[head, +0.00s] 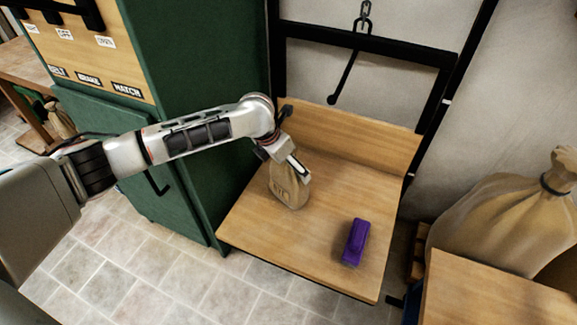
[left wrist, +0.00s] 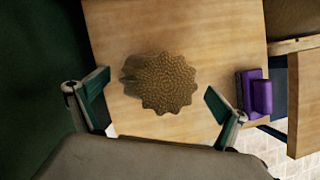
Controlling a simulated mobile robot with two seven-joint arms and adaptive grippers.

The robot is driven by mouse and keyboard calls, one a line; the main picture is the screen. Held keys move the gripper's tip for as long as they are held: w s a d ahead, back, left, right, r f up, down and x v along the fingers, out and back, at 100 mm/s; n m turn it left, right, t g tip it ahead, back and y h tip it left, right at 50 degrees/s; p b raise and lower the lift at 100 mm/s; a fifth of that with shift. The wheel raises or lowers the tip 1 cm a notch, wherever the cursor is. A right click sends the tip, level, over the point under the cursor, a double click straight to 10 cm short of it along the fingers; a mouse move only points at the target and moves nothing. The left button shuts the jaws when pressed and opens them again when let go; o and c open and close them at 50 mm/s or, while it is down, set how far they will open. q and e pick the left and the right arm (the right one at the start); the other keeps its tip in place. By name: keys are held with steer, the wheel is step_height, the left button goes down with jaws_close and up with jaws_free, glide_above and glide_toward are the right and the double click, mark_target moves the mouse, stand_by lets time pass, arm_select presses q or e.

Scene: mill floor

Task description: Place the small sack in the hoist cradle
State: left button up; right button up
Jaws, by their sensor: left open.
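The small sack (head: 289,189), tan cloth with a printed mark, stands upright on the wooden floor of the hoist cradle (head: 330,215), towards its left side. The cradle has a low wooden back and a black frame with a hook and chain above. My left gripper (head: 288,165) is at the top of the sack and partly hides it. In the left wrist view the sack's round, pleated top (left wrist: 160,84) lies between the spread fingers, with gaps on both sides. My right gripper is not in view.
A purple object (head: 354,242) lies on the cradle floor to the right of the sack. A green cabinet (head: 215,100) with labelled levers stands close on the left. A large tied sack (head: 500,220) and a wooden table (head: 490,295) are at the right.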

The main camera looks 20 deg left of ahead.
arm_select(q)
steer(key=p+v, duration=0.1)
steer(key=v, duration=0.5)
steer(key=p+v, duration=0.1)
steer(key=v, duration=0.2)
steer(key=shift+w+d+r+p, duration=0.1)
steer(key=shift+w+r+p, duration=0.05)
steer(key=shift+w+p, duration=0.2)
steer(key=shift+s+r, duration=0.2)
steer(key=shift+s, duration=0.2)
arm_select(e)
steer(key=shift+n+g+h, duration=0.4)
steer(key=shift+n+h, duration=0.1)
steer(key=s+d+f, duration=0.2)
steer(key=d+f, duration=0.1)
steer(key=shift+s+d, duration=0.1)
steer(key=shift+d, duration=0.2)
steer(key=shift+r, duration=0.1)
